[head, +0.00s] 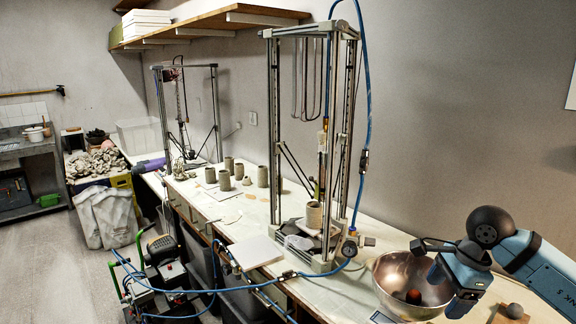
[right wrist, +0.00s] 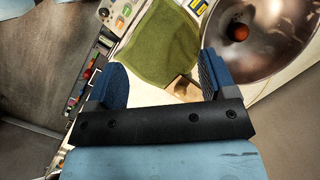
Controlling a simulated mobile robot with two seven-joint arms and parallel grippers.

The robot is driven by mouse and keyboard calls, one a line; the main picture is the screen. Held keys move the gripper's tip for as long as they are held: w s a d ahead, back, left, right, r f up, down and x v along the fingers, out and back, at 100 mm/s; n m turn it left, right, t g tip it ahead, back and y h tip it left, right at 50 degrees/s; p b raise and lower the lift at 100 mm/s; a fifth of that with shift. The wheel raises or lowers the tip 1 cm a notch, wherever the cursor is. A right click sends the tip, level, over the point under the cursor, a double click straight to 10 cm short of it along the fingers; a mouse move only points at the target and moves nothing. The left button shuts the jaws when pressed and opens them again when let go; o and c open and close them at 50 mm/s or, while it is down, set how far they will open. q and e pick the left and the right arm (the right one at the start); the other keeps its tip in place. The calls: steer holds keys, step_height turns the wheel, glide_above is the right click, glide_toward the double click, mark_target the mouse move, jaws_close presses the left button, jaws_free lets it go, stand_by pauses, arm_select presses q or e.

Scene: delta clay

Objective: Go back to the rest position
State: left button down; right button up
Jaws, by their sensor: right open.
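My right arm comes in from the right edge of the head view. My right gripper (head: 450,287) is beside the metal bowl, overlapping its right side in that view. In the right wrist view the right gripper (right wrist: 160,82) has its two blue fingers wide apart, with nothing held between them. Beyond the fingers are a green cloth (right wrist: 158,48) and the pale worktop. My left gripper is not in view.
The metal bowl (head: 390,278) holds a reddish-brown ball (head: 414,297); it also shows in the right wrist view (right wrist: 275,55). A tall delta-printer frame (head: 272,140) holds a clay pot (head: 314,215). Several clay cups (head: 262,177) stand farther left. A wall runs behind the bench.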

steer(key=s+a+f+m+t+y+p, duration=0.1)
steer(key=s+a+f+m+t+y, duration=0.2)
steer(key=a+m+y, duration=0.65)
steer(key=s+a+f+m+t+y+p, duration=0.1)
steer(key=s+a+m+t+y, duration=0.3)
steer(key=a+m+y, duration=0.5)
arm_select(q)
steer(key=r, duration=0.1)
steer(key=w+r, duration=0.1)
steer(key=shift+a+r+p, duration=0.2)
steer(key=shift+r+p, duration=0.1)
steer(key=shift+p, duration=0.1)
arm_select(e)
steer(key=s+d+f+m+t+h, duration=0.1)
steer(key=s+d+f+m+h, duration=0.1)
steer(key=s+f+m+h, duration=0.3)
steer(key=s+d+f+m+t+h, duration=0.1)
steer(key=s+f+m+h, duration=0.4)
steer(key=f+m, duration=0.7)
steer(key=s+d+f+m+h, duration=0.3)
steer(key=s+f+m+h, duration=0.3)
steer(key=m, duration=0.9)
step_height(320, 180, down, 2)
steer(key=shift+d+f+m+t+h, duration=0.2)
steer(key=shift+d+m+t+h, duration=0.2)
steer(key=shift+h, duration=0.65)
steer(key=shift+w, duration=0.1)
